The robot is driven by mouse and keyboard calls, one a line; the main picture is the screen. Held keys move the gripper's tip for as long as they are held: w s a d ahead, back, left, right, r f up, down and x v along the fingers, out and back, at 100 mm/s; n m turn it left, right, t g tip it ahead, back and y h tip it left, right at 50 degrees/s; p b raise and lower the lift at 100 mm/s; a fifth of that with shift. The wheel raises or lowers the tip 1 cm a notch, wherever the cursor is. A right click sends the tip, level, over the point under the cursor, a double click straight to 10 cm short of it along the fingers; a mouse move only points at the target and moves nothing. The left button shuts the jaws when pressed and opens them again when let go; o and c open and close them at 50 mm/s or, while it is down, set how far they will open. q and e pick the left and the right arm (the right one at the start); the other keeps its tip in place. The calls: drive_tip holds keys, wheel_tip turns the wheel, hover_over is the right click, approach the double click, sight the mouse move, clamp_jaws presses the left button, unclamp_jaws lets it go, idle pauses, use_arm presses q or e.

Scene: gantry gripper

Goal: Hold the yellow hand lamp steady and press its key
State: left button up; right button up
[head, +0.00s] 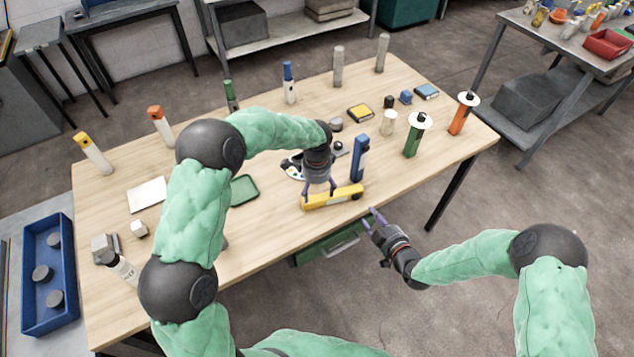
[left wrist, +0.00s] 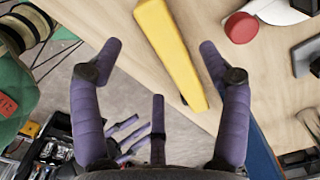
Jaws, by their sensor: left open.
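The yellow hand lamp (head: 345,194) lies on its side near the table's front edge, below my left gripper (head: 319,190). My right gripper (head: 370,217) is off the table's front edge, right of and nearer than the lamp, and touches nothing. Its fingers look spread and empty; they also show in the left wrist view (left wrist: 121,135).
A blue upright lamp (head: 359,158) stands just behind the yellow lamp's right end. A green tray (head: 243,190) lies to the left. Green (head: 415,137) and orange (head: 461,115) things with white discs stand at the right. The tabletop (head: 440,165) is bare at front right.

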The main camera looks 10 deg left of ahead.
sight(317, 200)
use_arm(q)
wheel_tip(317, 200, down, 7)
drive_tip(key=shift+r, duration=0.15)
idle(0.4)
drive_tip(key=c, duration=1.3)
drive_tip(key=shift+c, duration=0.6)
use_arm(e)
clamp_jaws()
